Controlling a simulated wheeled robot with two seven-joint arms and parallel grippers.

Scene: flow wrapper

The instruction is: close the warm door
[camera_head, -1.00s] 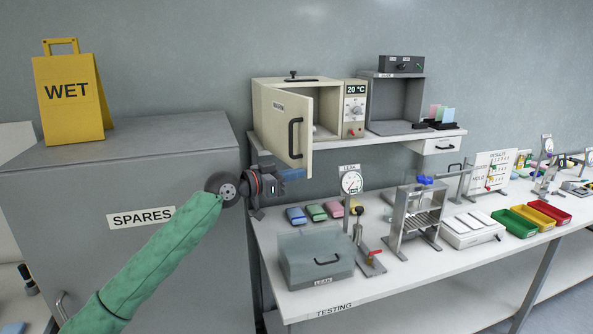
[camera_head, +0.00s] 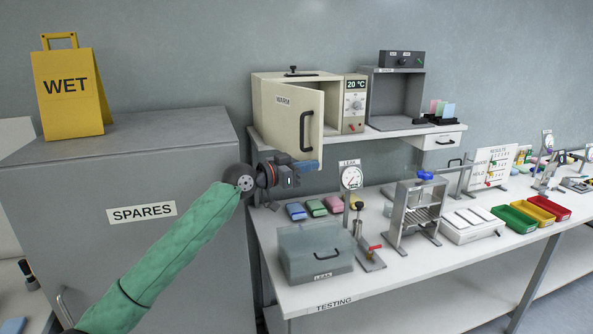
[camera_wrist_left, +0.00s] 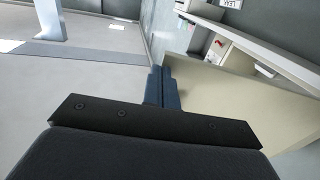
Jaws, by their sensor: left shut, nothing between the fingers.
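The warm door (camera_head: 291,113) is the cream front door of the cabinet (camera_head: 310,81) on the wall shelf. It stands partly open, hinged at its left, with a black handle (camera_head: 306,131) near its free edge. My left gripper (camera_head: 308,166) is shut and empty, at the door's lower edge below the handle in the head view. In the left wrist view the shut fingers (camera_wrist_left: 164,86) lie beside the cream door panel (camera_wrist_left: 235,100); whether they touch it I cannot tell. My right gripper is not in view.
A grey open box (camera_head: 397,97) stands right of the cabinet on the shelf (camera_head: 365,136). Below, the bench holds a dial gauge (camera_head: 351,178), a grey leak box (camera_head: 315,252) and several coloured packs. A grey spares cabinet (camera_head: 190,240) stands at the left.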

